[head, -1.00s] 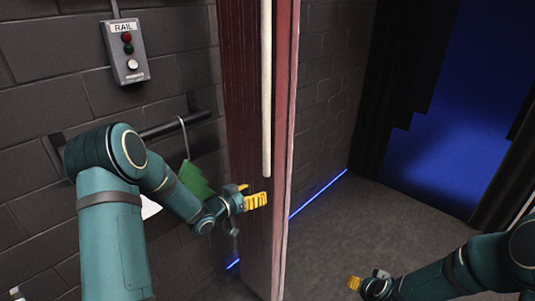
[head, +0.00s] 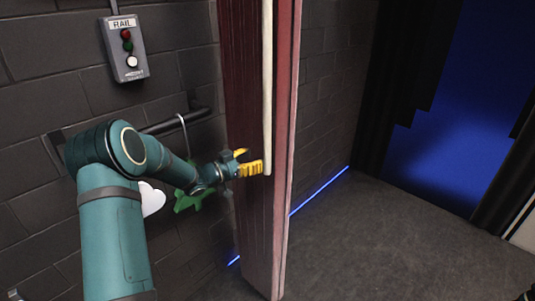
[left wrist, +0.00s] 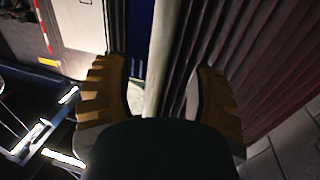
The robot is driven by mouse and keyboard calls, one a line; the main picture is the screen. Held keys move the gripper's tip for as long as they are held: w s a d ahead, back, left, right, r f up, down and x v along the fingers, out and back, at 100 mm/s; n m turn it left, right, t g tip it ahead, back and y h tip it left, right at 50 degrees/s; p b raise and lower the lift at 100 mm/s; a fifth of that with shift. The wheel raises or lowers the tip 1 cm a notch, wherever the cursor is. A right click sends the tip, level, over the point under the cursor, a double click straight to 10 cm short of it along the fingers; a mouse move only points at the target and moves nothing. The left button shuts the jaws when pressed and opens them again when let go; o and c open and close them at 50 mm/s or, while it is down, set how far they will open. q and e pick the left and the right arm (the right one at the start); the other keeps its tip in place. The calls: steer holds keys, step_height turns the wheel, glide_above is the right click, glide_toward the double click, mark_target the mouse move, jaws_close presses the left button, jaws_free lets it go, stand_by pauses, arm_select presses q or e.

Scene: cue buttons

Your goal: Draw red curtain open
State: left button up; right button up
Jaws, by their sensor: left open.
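The red curtain (head: 247,110) hangs bunched in a narrow vertical stack in the middle of the head view. A pale rod (head: 267,85) hangs down along its front and ends beside my left gripper (head: 252,162). In the left wrist view the rod (left wrist: 162,60) runs between the two yellow fingers of the left gripper (left wrist: 160,95), which stand apart on either side of it. The curtain folds (left wrist: 240,55) fill the right of that view. I cannot tell whether a finger touches the rod. My right gripper does not show now.
A grey box marked RAIL (head: 129,48) with red, green and white buttons is on the brick wall at the left. A dark bar (head: 175,122) carries a hanger with a green thing (head: 190,198). The floor (head: 380,235) to the right is clear.

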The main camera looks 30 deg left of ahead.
mark_target(267, 153)
arm_select(q)
steer(key=x, duration=0.6)
jaws_close()
steer(key=a, duration=0.2)
steer(key=w+a, duration=0.1)
steer(key=a, duration=0.1)
steer(key=shift+w+a+r, duration=0.1)
steer(key=shift+w+a, duration=0.1)
steer(key=shift+a, duration=0.05)
